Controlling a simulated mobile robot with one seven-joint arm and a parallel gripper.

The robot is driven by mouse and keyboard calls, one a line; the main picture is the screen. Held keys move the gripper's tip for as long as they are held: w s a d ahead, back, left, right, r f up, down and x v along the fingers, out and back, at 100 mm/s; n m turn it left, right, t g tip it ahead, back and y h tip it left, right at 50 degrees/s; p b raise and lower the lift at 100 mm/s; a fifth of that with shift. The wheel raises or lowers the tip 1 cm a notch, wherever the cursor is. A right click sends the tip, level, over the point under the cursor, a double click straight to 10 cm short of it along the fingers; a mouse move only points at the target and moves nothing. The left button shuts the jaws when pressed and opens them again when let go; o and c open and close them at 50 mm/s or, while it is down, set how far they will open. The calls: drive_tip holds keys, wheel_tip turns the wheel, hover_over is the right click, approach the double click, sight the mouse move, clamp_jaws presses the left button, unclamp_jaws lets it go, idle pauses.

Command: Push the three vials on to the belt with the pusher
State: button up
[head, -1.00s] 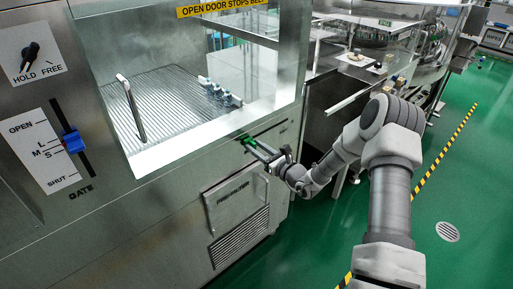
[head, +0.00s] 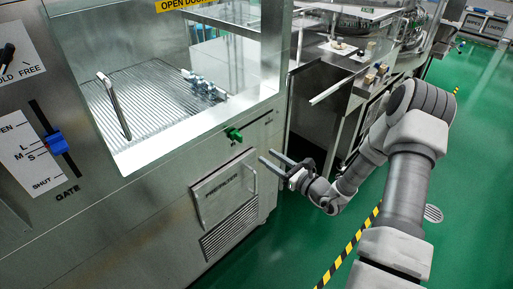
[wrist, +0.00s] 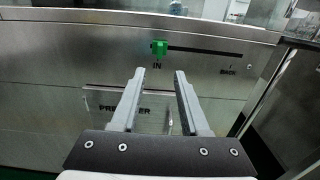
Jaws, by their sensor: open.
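The green pusher knob (head: 233,134) stands out from a slot in the steel front panel. In the wrist view the knob (wrist: 159,47) is at the left end of its slot, above the label IN; BACK is at the right end. My gripper (head: 267,156) is open and empty, in front of the panel and apart from the knob. In the wrist view its fingertips (wrist: 158,73) show just below the knob, one on each side. Several small blue-grey pieces (head: 203,85), perhaps the vials and pusher head, sit together behind the window on the ribbed belt (head: 150,105); I cannot tell them apart.
A bar handle (head: 115,108) stands at the window. A panel with a handle (head: 224,188) lies below the slot. A steel bench (head: 350,62) stands to the right. Green floor is free at the right.

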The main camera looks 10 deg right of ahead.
drive_tip(key=shift+v, duration=2.2)
drive_tip(key=s+a+r+n+g, duration=1.3)
drive_tip(key=s+r+n, duration=0.15)
drive_tip(key=n, duration=0.25)
drive_tip(key=s+d+r+n+t+h, duration=0.4)
drive_tip(key=s+d+r+n+h, duration=0.5)
drive_tip(key=s+n+h, duration=0.1)
drive_tip(key=shift+s+d+r+n+h, duration=0.3)
drive_tip(key=shift+s+d+r+n, duration=0.05)
drive_tip(key=shift+s+n, duration=0.6)
